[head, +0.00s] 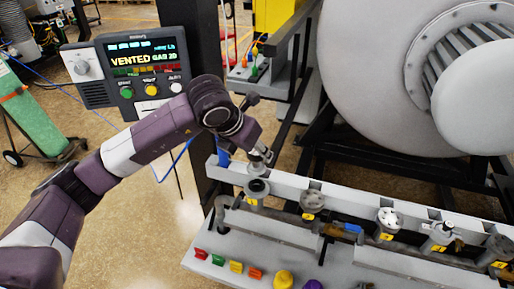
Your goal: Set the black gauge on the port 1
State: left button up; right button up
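My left gripper (261,156) points down over the leftmost port (255,194) of the manifold. A small metallic piece shows at its fingertips, just above the port. I cannot tell whether the gripper is holding it. A dark round top (257,186) is on that leftmost port. I cannot tell whether it is the black gauge or the port's own opening. The port has a yellow tag, too small to read. My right gripper is not in view.
More ports with yellow tags (386,237) run right along the grey bench (225,250). Coloured pieces, red (201,254) to purple (313,285), line its front. A control panel (140,72) reading VENTED stands behind my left arm. The large furnace (390,80) fills the back right.

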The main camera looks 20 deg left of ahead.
aim_at(254, 168)
pick_arm(q)
jog(key=shift+w+f, duration=0.3)
jog(key=shift+f, duration=0.35)
jog(key=shift+s+f+b, duration=0.25)
jog(key=shift+f+b, duration=0.1)
jog(key=shift+f, duration=0.1)
jog(key=shift+w+f+b, duration=0.1)
jog(key=shift+f+b, duration=0.35)
jog(key=shift+f, duration=1.5)
jog(key=shift+f+b, duration=0.5)
jog(key=shift+b, duration=0.3)
jog(key=o, duration=1.4)
jog(key=shift+o, duration=0.2)
jog(key=shift+f, duration=0.1)
jog(key=v, duration=1.2)
jog(key=shift+d, duration=0.1)
